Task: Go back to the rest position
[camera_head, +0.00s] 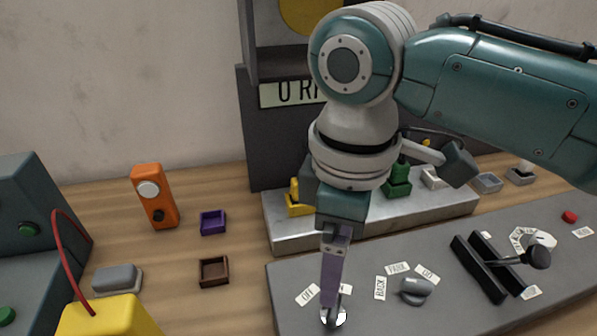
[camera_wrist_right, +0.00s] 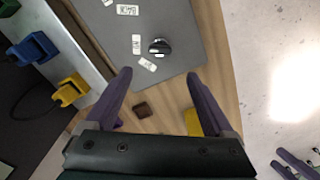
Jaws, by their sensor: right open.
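My right gripper (camera_head: 333,300) comes down from the upper right in the head view, its purple fingers pointing down over the front left of the grey panel (camera_head: 292,275). In the right wrist view its two fingers (camera_wrist_right: 160,78) are spread apart with nothing between them. A dark knob (camera_wrist_right: 159,46) with white labels around it lies beyond the fingertips, apart from them. In the head view the fingers partly cover a knob (camera_head: 338,317) at the panel's front edge. Two purple fingers of my left gripper (camera_wrist_right: 290,163) show at the lower right corner of the wrist view; their opening is unclear.
A grey knob (camera_head: 413,291) and a black lever (camera_head: 530,257) stand on the panel. Behind it is a metal block (camera_head: 285,238) with yellow and green parts. Purple (camera_head: 212,222) and brown (camera_head: 214,271) trays, an orange device (camera_head: 155,195) and a yellow box (camera_head: 110,317) stand left.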

